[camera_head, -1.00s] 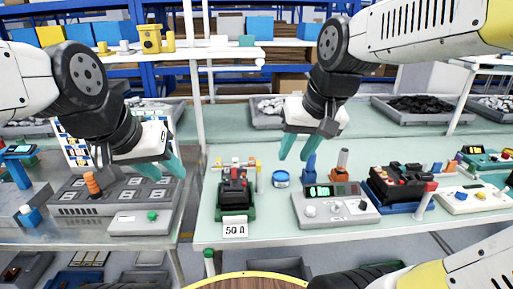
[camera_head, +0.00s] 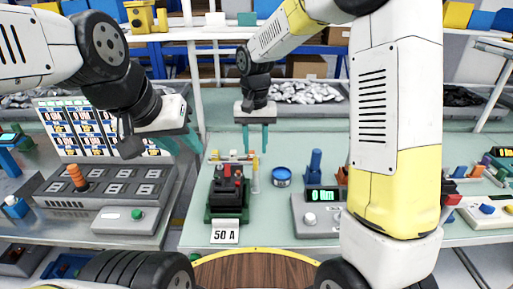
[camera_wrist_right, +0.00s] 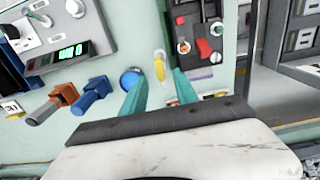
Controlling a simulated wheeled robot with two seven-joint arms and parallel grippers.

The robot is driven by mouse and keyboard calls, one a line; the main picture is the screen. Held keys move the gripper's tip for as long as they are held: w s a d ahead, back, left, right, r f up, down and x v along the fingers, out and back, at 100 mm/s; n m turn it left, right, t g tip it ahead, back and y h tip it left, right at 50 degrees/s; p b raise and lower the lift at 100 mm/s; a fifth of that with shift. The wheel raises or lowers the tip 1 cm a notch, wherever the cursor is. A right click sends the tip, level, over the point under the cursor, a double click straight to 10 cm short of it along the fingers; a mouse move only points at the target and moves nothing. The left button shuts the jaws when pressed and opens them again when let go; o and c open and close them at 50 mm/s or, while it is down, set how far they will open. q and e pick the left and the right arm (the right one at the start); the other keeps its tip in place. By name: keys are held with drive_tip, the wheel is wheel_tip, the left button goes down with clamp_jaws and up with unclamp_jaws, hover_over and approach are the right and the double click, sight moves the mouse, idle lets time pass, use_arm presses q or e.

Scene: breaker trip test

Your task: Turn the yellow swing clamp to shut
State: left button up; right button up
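The breaker (camera_head: 229,187) is a dark block with red parts on a green base, behind a "50 A" card (camera_head: 225,235). A pale yellow upright piece (camera_head: 256,180), apparently the swing clamp, stands at its right side. In the right wrist view a yellow piece (camera_wrist_right: 160,68) shows near the fingertips, beside the breaker (camera_wrist_right: 200,42). My right gripper (camera_head: 255,150) is open and empty, pointing down above and behind this piece; its teal fingers also show in the wrist view (camera_wrist_right: 160,88). My left gripper (camera_head: 193,142) is open and empty, left of the breaker.
A blue round tub (camera_head: 281,177) and a blue upright handle (camera_head: 315,168) stand right of the breaker. A grey meter (camera_head: 312,218) is partly hidden behind my right arm. A grey panel (camera_head: 100,190) with an orange knob is at left.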

sight(256, 159)
drive_tip(key=shift+f, duration=2.4)
drive_tip(key=shift+c, duration=0.3)
clamp_jaws()
